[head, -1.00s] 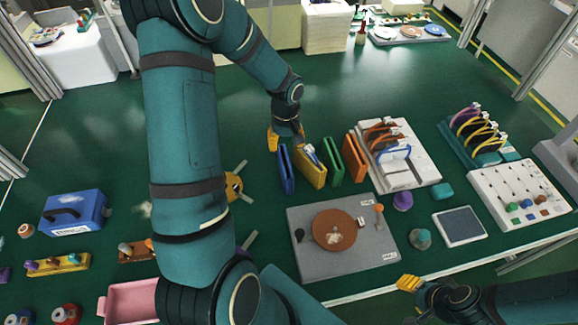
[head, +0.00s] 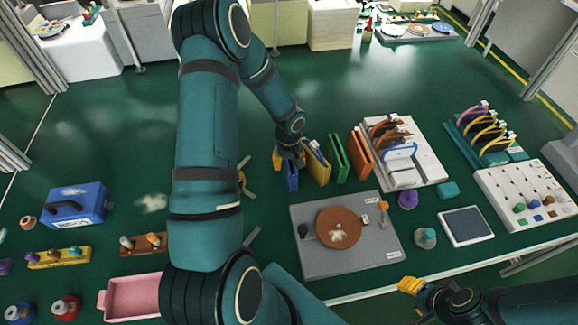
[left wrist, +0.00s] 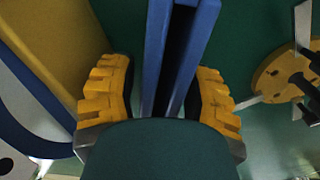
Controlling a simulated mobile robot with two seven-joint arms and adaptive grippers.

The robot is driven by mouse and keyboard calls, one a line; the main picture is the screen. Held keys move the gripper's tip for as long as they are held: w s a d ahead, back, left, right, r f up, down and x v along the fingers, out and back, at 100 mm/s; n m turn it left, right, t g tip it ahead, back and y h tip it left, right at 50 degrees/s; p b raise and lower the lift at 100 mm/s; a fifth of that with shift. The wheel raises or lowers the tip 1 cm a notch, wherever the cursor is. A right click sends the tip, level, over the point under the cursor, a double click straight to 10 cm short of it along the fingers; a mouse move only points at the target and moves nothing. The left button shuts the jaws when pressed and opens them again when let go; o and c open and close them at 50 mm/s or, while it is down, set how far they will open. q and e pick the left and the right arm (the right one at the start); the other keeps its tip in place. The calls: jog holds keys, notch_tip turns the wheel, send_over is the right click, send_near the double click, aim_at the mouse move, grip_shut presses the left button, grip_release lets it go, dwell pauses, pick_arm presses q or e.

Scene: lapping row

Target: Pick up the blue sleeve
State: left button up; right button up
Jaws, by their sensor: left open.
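The blue sleeve (head: 291,176) stands upright at the left end of a row of coloured sleeves. My left gripper (head: 290,158) is above it, with its yellow fingers pointing down at its top. In the left wrist view the blue sleeve (left wrist: 177,60) lies between the two open yellow fingers (left wrist: 165,100), with a gap visible on each side. The palm hides the near part of the sleeve. My right gripper (head: 409,285) is at the table's front edge, far from the sleeve; its finger opening is too small to tell.
A yellow sleeve (head: 317,165) stands close on the right of the blue one, then green (head: 337,159) and orange (head: 360,154) sleeves. A grey plate with a brown disc (head: 300,263) lies in front. A yellow round part (left wrist: 275,78) lies on the other side.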

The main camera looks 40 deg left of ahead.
pick_arm(q)
grip_shut()
jog(key=shift+r, duration=0.1)
